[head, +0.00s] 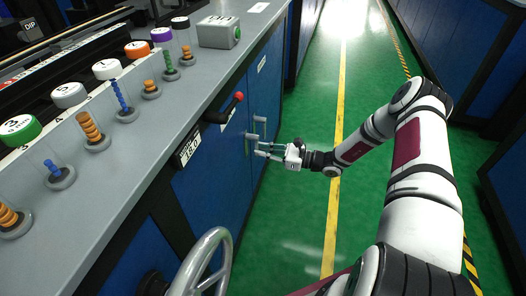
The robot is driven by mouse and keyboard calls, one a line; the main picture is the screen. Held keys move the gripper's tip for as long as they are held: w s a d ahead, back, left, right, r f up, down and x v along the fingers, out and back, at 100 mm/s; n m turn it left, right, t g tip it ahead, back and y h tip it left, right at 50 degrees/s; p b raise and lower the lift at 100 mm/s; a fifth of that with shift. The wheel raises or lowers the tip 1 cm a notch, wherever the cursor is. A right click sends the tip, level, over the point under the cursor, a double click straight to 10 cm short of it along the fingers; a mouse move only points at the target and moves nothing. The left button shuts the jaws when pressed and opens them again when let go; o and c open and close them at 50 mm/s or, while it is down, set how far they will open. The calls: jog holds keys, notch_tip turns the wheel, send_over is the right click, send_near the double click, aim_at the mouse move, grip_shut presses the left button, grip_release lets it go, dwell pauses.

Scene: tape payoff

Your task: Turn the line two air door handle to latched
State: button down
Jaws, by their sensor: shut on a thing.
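My gripper (262,149) reaches left from the end of my arm to the blue cabinet door (232,158) below the grey counter. Its fingers are closed around a silver door handle (250,138) on the blue front. A second silver handle (260,121) sticks out just beyond it. The fingers partly hide the held handle, and its exact angle is too small to tell. I cannot read which handle belongs to line two.
A red-knobbed black lever (237,97) sticks out of the counter front above the door. A grey handwheel (205,262) stands near at the bottom. The counter (140,160) carries several posts with coloured rings. The green floor (300,215) is clear.

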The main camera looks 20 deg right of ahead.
jog(key=c, duration=1.6)
grip_release()
jog(key=shift+d, duration=0.15)
jog(key=v, duration=1.2)
